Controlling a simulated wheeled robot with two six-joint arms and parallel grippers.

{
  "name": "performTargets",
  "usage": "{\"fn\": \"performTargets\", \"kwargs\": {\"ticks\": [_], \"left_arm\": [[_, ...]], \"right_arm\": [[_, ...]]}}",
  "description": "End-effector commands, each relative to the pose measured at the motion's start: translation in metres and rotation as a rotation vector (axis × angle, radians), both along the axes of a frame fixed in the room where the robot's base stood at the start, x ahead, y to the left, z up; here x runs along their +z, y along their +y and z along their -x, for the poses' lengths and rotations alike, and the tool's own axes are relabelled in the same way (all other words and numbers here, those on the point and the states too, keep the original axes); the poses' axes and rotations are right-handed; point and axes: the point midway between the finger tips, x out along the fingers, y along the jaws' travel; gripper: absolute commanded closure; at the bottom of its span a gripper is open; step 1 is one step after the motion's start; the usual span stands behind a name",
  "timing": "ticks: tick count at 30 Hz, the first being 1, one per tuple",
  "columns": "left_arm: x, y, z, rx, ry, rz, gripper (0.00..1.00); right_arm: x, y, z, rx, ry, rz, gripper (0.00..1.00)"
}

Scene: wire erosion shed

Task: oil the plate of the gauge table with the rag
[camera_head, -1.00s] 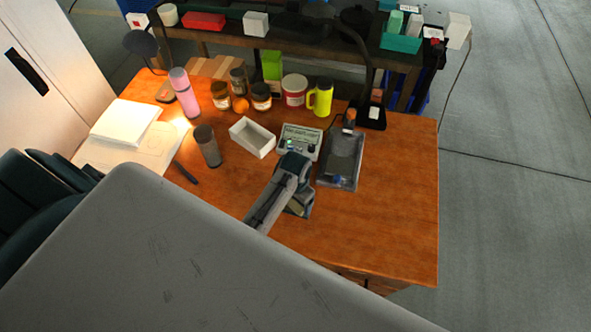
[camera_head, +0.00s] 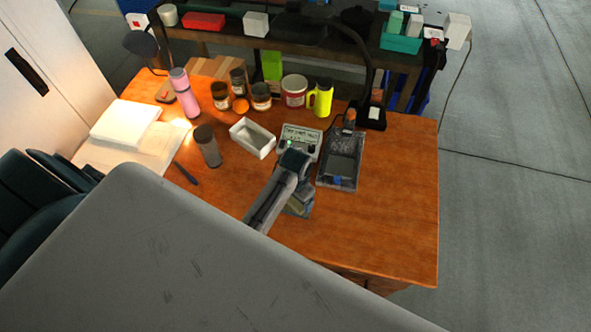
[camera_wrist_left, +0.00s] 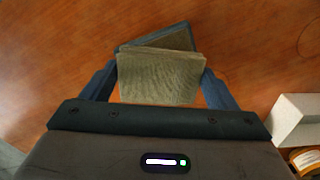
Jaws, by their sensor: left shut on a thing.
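My left gripper (camera_head: 302,189) hangs over the wooden bench, just left of the dark fixture. In the left wrist view its blue fingers (camera_wrist_left: 158,74) are shut on the rag (camera_wrist_left: 160,82), a folded khaki cloth. A second khaki layer with a blue-grey edge shows behind it; whether it is part of the rag or a separate piece under it, I cannot tell. The dark grey fixture with a flat rectangular plate (camera_head: 341,163) looks like the gauge table; an orange-topped part stands at its back edge. The rag appears apart from that plate. My right gripper is not in view.
A control box (camera_head: 301,139) with a green light and an open white tray (camera_head: 252,138) stand behind the gripper. The bench's right side (camera_head: 400,205) is clear.

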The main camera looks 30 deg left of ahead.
Motion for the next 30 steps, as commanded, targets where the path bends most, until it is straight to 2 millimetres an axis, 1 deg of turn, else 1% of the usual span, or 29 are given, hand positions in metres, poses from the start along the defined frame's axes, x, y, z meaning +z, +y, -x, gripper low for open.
{"fn": "performTargets", "kwargs": {"ticks": [3,18,22,30], "left_arm": [[0.01,0.0,0.0,0.0,-0.002,0.001,0.37],[0.05,0.0,-0.001,0.0,-0.003,0.0,0.37],[0.053,0.0,-0.001,0.0,-0.001,0.0,0.37],[0.054,0.0,0.0,0.0,-0.001,0.0,0.37]], "right_arm": [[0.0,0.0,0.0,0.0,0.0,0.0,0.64],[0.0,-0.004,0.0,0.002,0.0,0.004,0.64],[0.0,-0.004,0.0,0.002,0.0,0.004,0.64],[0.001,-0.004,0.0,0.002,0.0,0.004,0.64]]}}
